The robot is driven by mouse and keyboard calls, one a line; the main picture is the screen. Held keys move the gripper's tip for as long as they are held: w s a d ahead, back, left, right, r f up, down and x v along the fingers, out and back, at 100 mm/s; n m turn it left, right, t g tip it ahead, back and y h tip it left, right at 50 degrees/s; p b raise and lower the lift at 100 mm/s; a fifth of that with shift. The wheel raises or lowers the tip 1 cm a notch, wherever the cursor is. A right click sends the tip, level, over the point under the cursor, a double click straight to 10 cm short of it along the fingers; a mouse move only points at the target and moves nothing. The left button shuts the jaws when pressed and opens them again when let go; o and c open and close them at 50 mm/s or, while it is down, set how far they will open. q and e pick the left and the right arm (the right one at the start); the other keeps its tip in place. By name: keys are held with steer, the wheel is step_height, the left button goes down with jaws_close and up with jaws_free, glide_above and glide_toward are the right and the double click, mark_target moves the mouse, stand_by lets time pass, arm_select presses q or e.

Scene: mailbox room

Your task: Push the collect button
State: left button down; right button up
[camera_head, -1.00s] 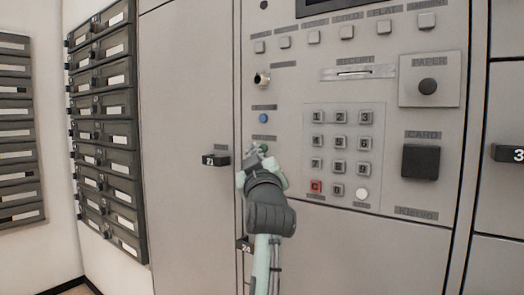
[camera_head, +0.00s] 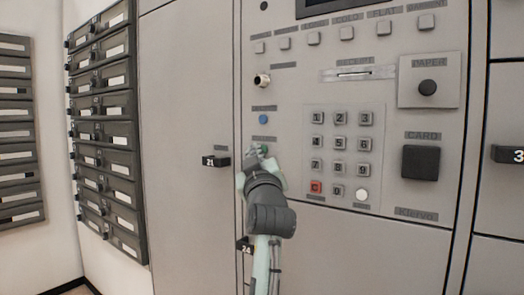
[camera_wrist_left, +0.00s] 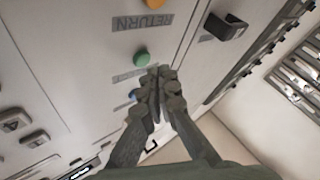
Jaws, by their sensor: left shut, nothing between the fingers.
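The kiosk panel (camera_head: 290,170) carries a column of small round buttons. A blue button (camera_head: 263,119) is uncovered in the head view. Below it a green button (camera_head: 263,149) is partly hidden by my left gripper (camera_head: 252,157). The other labels are too blurred to read, so I cannot tell which button is collect. My left gripper (camera_wrist_left: 160,82) is shut and empty, its fingertips close to the green button; contact cannot be told.
A keypad (camera_head: 340,140) is right of my left gripper, with a card reader (camera_head: 420,162) farther right. A dark locker handle (camera_head: 215,161) sticks out just left of my gripper. Dark mailboxes (camera_head: 105,130) line the left wall.

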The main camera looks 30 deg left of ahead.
arm_select(q)
steer(key=shift+w, duration=0.15)
steer(key=shift+w, duration=0.3)
steer(key=shift+w, duration=0.4)
stand_by(0.7)
stand_by(0.4)
steer(key=shift+s, duration=0.85)
steer(key=s+p, duration=0.1)
steer(key=s, duration=0.4)
steer(key=shift+a, duration=0.2)
